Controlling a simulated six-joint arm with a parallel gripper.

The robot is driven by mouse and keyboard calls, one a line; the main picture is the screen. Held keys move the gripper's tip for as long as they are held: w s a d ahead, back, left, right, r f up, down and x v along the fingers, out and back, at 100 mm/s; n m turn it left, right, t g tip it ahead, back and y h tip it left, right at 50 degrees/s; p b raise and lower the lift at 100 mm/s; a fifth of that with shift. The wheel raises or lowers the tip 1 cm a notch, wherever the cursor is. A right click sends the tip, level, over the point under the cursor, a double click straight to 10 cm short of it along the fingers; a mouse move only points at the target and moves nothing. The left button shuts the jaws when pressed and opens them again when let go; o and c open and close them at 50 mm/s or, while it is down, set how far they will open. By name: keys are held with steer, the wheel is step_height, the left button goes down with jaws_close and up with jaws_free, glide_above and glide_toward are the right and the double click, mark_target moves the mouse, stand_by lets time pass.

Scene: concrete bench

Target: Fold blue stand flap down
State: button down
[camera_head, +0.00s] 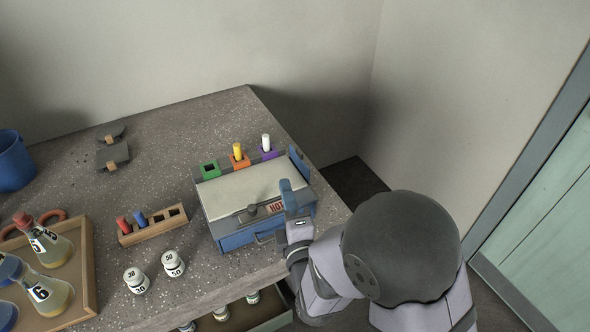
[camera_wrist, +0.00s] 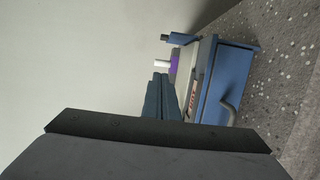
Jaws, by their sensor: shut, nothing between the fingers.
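The blue stand (camera_head: 235,239) is a box with a pale top plate, a red HOT label and a front handle. It shows side-on in the wrist view (camera_wrist: 222,85). A narrow blue-grey flap (camera_head: 299,164) stands up along its right edge near the back. In the wrist view, a blue bar with a dark end (camera_wrist: 185,38), seemingly this flap, juts out beyond the top plate. My gripper (camera_head: 287,188) is shut and empty over the front right of the stand, beside the HOT label. Its blue fingers also show in the wrist view (camera_wrist: 161,85). Whether they touch the stand is unclear.
Green (camera_head: 209,169), orange and purple holders line the stand's back; the last two hold white-capped or yellow sticks. A wooden rack (camera_head: 152,232), two white weights and a tray of flasks (camera_head: 88,262) stand left. An open drawer (camera_head: 262,315) is below the bench front.

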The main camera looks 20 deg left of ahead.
mark_target(304, 163)
steer(key=shift+w+a+f+b, duration=0.1)
steer(key=shift+w+b, duration=0.15)
steer(key=shift+b, duration=0.1)
steer(key=p+x, duration=0.1)
steer(key=x, duration=0.6)
steer(key=shift+w+a, duration=0.1)
steer(key=shift+w+d+p, duration=0.3)
steer(key=shift+w+d, duration=1.05)
steer(key=shift+w+d+r+m, duration=0.25)
steer(key=shift+d+r+m, duration=0.05)
steer(key=shift+m, duration=0.3)
steer(key=m, duration=0.1)
steer(key=w+d+m+g, duration=0.1)
steer(key=shift+w+d+r+m+p, duration=0.15)
steer(key=shift+d+r+m+p, duration=0.05)
steer(key=shift+m+p, duration=0.15)
steer(key=w+d+f+m+g, duration=0.1)
steer(key=m, duration=0.2)
steer(key=w+d+f+m+g+y, duration=0.1)
steer(key=w+d+f+m, duration=0.1)
steer(key=m, duration=0.2)
steer(key=w+d+f+m+g, duration=0.1)
steer(key=m, duration=0.2)
steer(key=shift+w+d+f+m+p, duration=0.15)
steer(key=shift+w+d+m+p, duration=0.1)
steer(key=shift+p, duration=0.1)
